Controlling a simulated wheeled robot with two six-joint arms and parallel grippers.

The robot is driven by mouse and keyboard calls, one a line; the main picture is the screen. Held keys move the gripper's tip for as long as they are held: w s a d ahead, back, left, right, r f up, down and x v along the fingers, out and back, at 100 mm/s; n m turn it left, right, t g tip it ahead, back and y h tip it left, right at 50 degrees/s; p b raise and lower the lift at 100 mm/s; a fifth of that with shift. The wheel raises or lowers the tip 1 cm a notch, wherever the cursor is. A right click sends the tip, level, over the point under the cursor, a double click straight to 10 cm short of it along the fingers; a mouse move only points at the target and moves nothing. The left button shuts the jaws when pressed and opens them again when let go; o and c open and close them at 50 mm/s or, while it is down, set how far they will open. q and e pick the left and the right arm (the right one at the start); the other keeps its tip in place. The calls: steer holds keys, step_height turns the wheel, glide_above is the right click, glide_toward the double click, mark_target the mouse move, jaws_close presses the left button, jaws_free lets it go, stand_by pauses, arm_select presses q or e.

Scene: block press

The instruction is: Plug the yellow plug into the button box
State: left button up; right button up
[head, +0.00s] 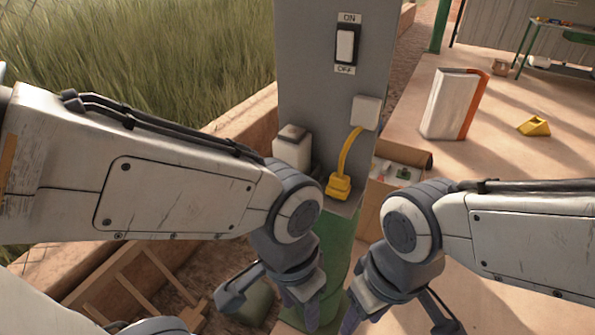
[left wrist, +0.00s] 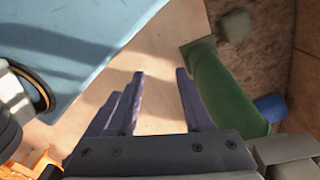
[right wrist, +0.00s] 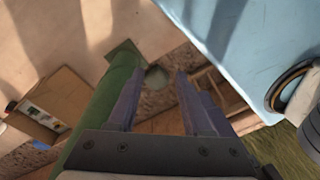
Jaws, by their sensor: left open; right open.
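The yellow plug (head: 338,187) rests on a small ledge of the grey post. Its yellow cord rises to a white block (head: 366,112) on the post. A tan box (head: 418,159) with red and green parts on a pale face stands just right of the post, partly hidden by my right arm; I cannot tell for sure that it is the button box. It also shows in the right wrist view (right wrist: 62,93). My left gripper (head: 300,305) and right gripper (head: 352,318) are open and empty, low in front of the post, below the plug.
The post carries an ON/OFF switch (head: 346,44). A green pillar (head: 335,240) stands below the ledge, close to both grippers. A whitish container (head: 292,147) is left of the plug.

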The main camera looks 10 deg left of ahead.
arm_select(q)
steer(key=shift+w+a, duration=0.25)
steer(key=shift+a, duration=0.05)
arm_select(e)
steer(key=shift+w+a, duration=0.25)
steer(key=shift+w, duration=0.05)
